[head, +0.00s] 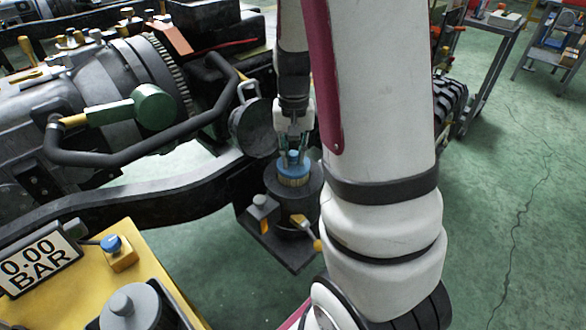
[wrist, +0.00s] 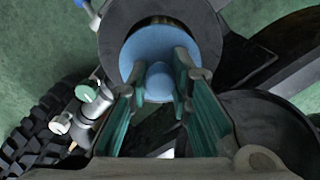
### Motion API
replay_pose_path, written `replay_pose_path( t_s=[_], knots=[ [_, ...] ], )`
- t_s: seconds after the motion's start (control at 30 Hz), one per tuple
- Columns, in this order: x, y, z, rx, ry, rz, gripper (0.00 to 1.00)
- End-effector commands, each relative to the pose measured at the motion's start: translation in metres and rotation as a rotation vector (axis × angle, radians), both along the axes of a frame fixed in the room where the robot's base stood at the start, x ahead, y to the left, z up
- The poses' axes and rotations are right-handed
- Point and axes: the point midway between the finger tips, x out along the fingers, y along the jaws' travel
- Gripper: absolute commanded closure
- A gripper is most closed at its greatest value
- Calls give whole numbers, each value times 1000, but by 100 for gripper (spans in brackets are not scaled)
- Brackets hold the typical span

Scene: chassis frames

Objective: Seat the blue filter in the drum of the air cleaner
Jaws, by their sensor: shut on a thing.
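The blue filter (head: 293,175) has a blue top with a small knob and a tan pleated side. It stands upright at the mouth of the dark drum (head: 291,212), with pleats showing above the rim; how deep it sits I cannot tell. My gripper (head: 293,156) points down from above and is shut on the filter's knob. In the wrist view the filter's blue disc (wrist: 150,42) lies between and beyond my teal fingers, with the grey drum rim (wrist: 112,40) around its far side. The drum's inside is hidden.
A dark round lid (head: 252,130) with a handle stands open at the drum's left. A black frame rail (head: 130,210) runs left of the drum, below a large engine (head: 95,75). A yellow bench with a gauge (head: 40,262) is at the lower left. Green floor lies right.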

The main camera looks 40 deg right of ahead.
Motion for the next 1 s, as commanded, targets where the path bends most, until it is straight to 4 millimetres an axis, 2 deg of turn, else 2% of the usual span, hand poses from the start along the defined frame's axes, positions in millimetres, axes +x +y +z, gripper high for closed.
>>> replay_pose_path(
  t_s=[0.3, 0.67, 0.7, 0.8, 1.0],
  knots=[
    [0, 0, -42, 0, 1, -1, 100],
    [0, 0, -44, -1, 1, -1, 100],
    [0, 0, -45, -1, 1, -1, 78],
    [0, 0, -44, -1, 1, 0, 61],
    [0, 0, -44, -1, 1, 0, 61]
  ],
)
